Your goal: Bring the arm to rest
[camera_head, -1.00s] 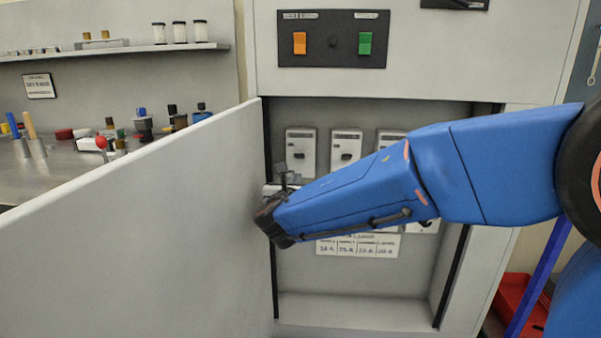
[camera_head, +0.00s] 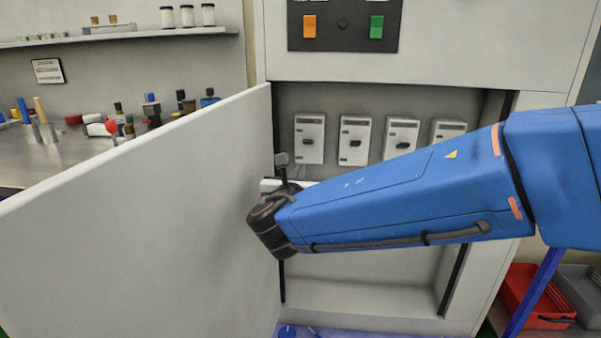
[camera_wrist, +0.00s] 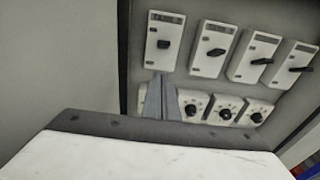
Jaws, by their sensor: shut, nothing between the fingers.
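My blue arm (camera_head: 400,200) reaches from the right across the front of an open grey cabinet (camera_head: 350,290). My gripper (camera_head: 281,160) is at the arm's left end, close to the open door and in front of the cabinet opening. Its body is partly hidden by the dark wrist. In the wrist view its grey fingers (camera_wrist: 161,90) are together and empty. They point toward the switches, apart from them as far as I can tell.
The wide cabinet door (camera_head: 150,210) stands open at the left. A row of white switches (camera_head: 354,140) with dark handles sits inside, with dials (camera_wrist: 195,106) below. A bench (camera_head: 65,160) with small items lies behind the door. A red bin (camera_head: 530,295) is at lower right.

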